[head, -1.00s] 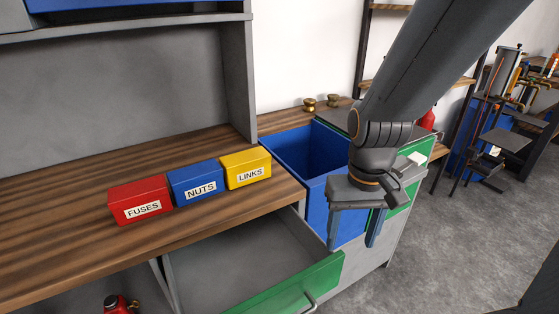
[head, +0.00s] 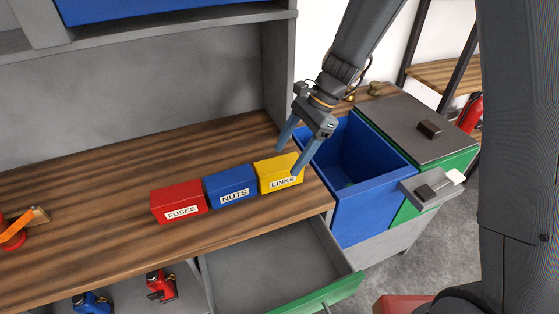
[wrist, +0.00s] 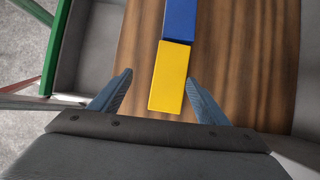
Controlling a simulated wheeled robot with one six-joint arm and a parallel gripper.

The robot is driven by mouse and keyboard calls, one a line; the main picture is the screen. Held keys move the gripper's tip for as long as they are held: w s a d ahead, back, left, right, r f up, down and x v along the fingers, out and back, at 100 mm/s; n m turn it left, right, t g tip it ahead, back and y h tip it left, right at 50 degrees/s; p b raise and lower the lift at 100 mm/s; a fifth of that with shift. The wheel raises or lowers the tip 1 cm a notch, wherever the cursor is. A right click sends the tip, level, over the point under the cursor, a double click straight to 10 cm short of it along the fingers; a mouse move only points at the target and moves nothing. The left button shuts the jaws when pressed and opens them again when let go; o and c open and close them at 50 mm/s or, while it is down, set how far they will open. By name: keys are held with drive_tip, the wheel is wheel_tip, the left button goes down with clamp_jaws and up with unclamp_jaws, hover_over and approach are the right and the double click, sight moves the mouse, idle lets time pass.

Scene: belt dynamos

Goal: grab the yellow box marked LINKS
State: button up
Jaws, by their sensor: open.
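The yellow box marked LINKS (head: 276,176) stands on the wooden worktop (head: 95,215), at the right end of a row of three boxes. The blue box marked NUTS (head: 230,187) is beside it, then the red box marked FUSES (head: 178,203). My gripper (head: 289,162) is open and empty, above the yellow box in the head view. In the wrist view my gripper (wrist: 159,92) has its two blue fingers on either side of the near end of the yellow box (wrist: 171,78), with a gap on each side. The blue box (wrist: 179,20) lies beyond it.
An open blue bin (head: 372,200) stands right of the worktop's end. An open drawer with a green front (head: 318,295) juts out below the front edge. A grey shelf unit (head: 180,75) backs the worktop.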

sight(273, 175)
drive_tip(key=shift+w+a+f+b, duration=0.3)
drive_tip(key=shift+w+b, duration=0.05)
drive_tip(key=shift+w, duration=0.1)
drive_tip(key=shift+w+a+f+b, duration=0.1)
drive_tip(key=shift+w+f+b, duration=0.3)
drive_tip(key=shift+f+b, duration=0.4)
drive_tip(key=p+x, duration=0.1)
drive_tip(key=x, duration=0.2)
drive_tip(key=p+x, duration=0.2)
drive_tip(key=x, duration=0.2)
drive_tip(key=shift+s+a+r, duration=0.15)
drive_tip(key=shift+a+r, duration=0.1)
drive_tip(key=shift+a, duration=0.05)
drive_tip(key=shift+a+f, duration=0.2)
drive_tip(key=shift+f, duration=0.25)
drive_tip(key=shift+f, duration=0.15)
drive_tip(key=c, duration=1.6)
